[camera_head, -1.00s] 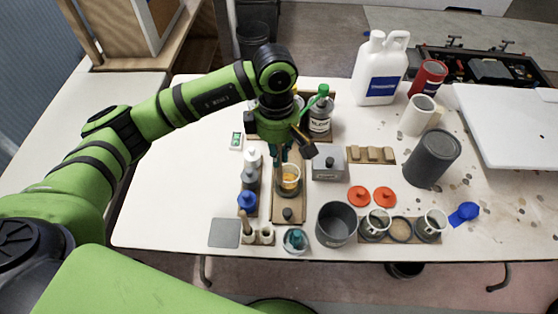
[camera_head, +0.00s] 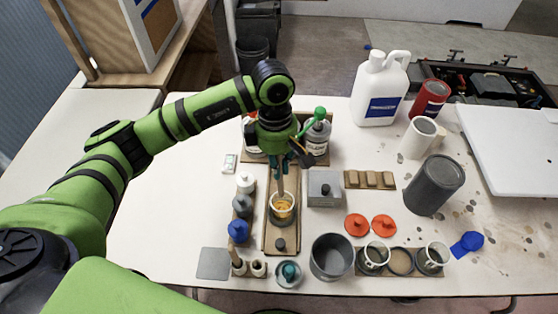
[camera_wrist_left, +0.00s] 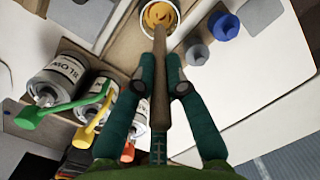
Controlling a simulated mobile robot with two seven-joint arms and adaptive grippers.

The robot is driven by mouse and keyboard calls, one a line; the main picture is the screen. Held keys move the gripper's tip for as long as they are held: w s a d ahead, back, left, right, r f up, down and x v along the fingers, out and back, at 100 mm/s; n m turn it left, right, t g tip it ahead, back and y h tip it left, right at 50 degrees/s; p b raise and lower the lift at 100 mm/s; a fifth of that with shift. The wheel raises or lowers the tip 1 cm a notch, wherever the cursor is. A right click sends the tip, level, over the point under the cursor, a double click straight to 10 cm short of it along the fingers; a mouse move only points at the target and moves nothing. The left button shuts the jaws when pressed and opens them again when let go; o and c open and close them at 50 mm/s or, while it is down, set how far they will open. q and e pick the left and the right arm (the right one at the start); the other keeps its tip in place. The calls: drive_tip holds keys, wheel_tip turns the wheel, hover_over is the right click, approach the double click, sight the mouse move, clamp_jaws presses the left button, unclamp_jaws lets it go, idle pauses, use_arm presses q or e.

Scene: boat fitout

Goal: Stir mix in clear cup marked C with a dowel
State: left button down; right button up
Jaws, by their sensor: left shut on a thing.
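The clear cup (camera_head: 274,212) stands on a brown wooden tray and holds an orange-yellow mix (camera_head: 283,203). I cannot read a letter on it. My left gripper (camera_head: 281,164) is above the cup, shut on a wooden dowel (camera_head: 281,183) that points down into the cup. In the left wrist view the dowel (camera_wrist_left: 160,75) runs between the two green fingers, and its far end reaches the mix (camera_wrist_left: 158,16); the exact depth is hidden. My right gripper is not in view.
Bottles with blue and grey caps (camera_head: 238,231) stand left of the cup. A grey box (camera_head: 323,189) is close on the right. An open grey pot (camera_head: 330,257) and orange lids (camera_head: 357,224) lie nearer front right. Pump cans (camera_head: 318,137) stand behind. The left table area is clear.

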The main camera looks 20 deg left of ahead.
sight(282, 193)
use_arm(q)
drive_tip(key=shift+f+b, duration=0.4)
drive_tip(key=shift+f, duration=0.25)
drive_tip(key=shift+f+b, duration=0.3)
drive_tip(key=shift+b, duration=0.05)
drive_tip(key=f+b, duration=0.3)
drive_tip(key=shift+s+d+f, duration=0.15)
drive_tip(key=shift+s+d, duration=0.05)
drive_tip(key=shift+s+d+f+b, duration=0.1)
drive_tip(key=shift+d+f+b, duration=0.05)
drive_tip(key=shift+f+b, duration=1.4)
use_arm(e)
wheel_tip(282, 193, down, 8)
